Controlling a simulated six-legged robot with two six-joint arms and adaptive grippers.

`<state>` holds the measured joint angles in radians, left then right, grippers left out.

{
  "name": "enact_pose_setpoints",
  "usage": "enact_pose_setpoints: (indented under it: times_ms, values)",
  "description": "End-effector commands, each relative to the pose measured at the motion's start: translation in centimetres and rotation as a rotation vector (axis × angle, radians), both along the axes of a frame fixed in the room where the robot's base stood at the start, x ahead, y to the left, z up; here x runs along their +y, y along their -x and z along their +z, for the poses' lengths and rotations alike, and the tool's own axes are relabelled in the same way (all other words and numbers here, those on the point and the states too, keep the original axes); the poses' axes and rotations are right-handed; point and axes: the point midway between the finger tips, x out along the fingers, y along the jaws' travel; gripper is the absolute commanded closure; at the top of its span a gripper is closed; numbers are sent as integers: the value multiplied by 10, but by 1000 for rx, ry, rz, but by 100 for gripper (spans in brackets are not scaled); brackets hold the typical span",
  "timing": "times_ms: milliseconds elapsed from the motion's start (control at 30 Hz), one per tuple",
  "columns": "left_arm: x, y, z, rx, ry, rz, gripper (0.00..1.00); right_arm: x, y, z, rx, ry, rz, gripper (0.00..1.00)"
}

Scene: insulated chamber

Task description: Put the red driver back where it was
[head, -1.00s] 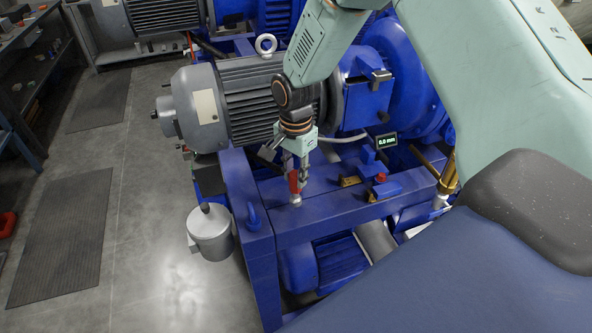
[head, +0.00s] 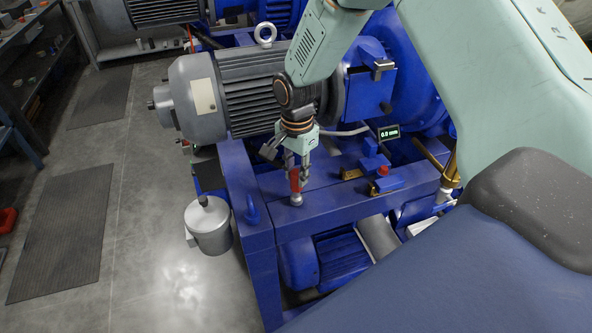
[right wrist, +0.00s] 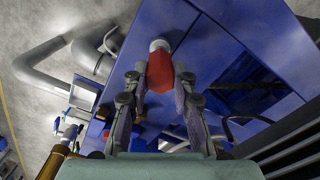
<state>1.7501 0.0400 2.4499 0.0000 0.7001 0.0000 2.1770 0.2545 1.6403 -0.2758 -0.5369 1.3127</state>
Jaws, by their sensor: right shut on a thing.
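The red driver (head: 295,180) is upright between the fingers of my right gripper (head: 297,172), over the blue frame beam below the grey motor. In the right wrist view the red driver (right wrist: 160,72) sits between the two fingers of my right gripper (right wrist: 160,80), which are shut on it. A pale round end (head: 296,200) shows at the driver's lower end, at the beam's top. I cannot tell whether it rests on the beam. My left gripper is out of view.
The grey finned motor (head: 245,95) stands just behind the gripper. A blue clamp block with a red knob (head: 383,171) and a small display reading 0.0 mm (head: 389,132) are to the right. A grey canister (head: 208,225) hangs at the left. The floor at left is open.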

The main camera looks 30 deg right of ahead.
Motion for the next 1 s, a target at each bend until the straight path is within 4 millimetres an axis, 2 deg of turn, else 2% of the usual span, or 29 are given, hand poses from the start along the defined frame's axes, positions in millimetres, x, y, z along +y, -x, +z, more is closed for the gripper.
enact_pose_setpoints:
  times_ms: [467,500,767,1000]
  values:
    - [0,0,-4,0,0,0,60,0,0,-9,-1,0,0,100]
    - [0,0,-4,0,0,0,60,0,0,-8,-1,0,0,71]
    - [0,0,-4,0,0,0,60,0,0,-8,0,0,0,49]
    - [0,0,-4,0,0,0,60,0,0,-8,1,0,0,48]
